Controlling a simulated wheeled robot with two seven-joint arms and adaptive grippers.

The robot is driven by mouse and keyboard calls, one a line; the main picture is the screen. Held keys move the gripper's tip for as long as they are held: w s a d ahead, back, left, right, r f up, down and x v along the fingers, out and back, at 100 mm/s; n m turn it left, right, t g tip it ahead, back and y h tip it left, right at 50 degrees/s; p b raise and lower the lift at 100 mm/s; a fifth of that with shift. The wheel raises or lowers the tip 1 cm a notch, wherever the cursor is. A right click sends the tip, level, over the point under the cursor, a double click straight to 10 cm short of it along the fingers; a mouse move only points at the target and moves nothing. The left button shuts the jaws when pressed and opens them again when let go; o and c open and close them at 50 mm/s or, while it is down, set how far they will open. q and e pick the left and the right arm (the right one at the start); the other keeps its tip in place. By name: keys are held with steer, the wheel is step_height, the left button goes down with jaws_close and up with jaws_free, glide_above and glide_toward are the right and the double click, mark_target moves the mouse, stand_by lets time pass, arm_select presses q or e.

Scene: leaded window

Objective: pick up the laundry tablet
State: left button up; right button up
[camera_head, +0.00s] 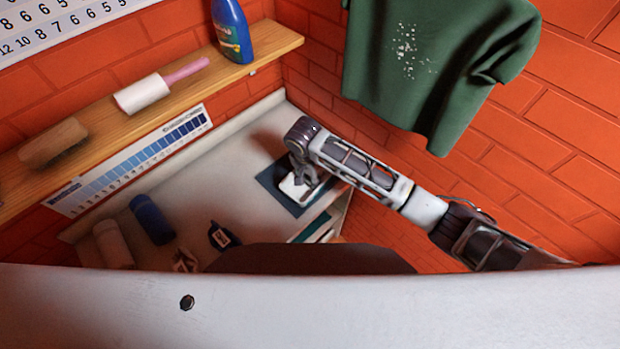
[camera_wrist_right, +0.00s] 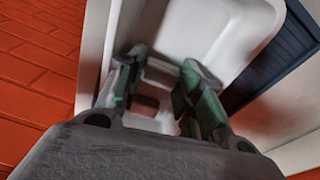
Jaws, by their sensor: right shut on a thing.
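My right gripper (camera_head: 302,178) reaches down over a small white dish (camera_head: 291,191) on a dark blue mat on the counter. In the right wrist view, its two greenish fingers (camera_wrist_right: 160,88) are closed on a small pale block (camera_wrist_right: 160,72), apparently the laundry tablet. The white dish (camera_wrist_right: 222,35) with rounded walls lies behind and around them. The fingers hide part of the block, and I cannot tell whether it touches the dish floor. In the head view the gripper hides the block. My left gripper is not in view.
The dark blue mat (camera_head: 279,200) lies near the counter's right edge. Blue (camera_head: 152,219) and pale rolls (camera_head: 113,245) lie at the left. A wooden shelf (camera_head: 265,52) holds a blue bottle (camera_head: 231,30), a roller and a brush. A green shirt (camera_head: 430,70) hangs above my right arm.

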mark_target(309, 178)
steer(key=shift+r, duration=0.1)
step_height(309, 178, up, 9)
steer(key=shift+f+b, duration=0.2)
steer(key=shift+b, duration=0.5)
steer(key=shift+r, duration=0.65)
steer(key=shift+c, duration=0.4)
steer(key=shift+d, duration=0.1)
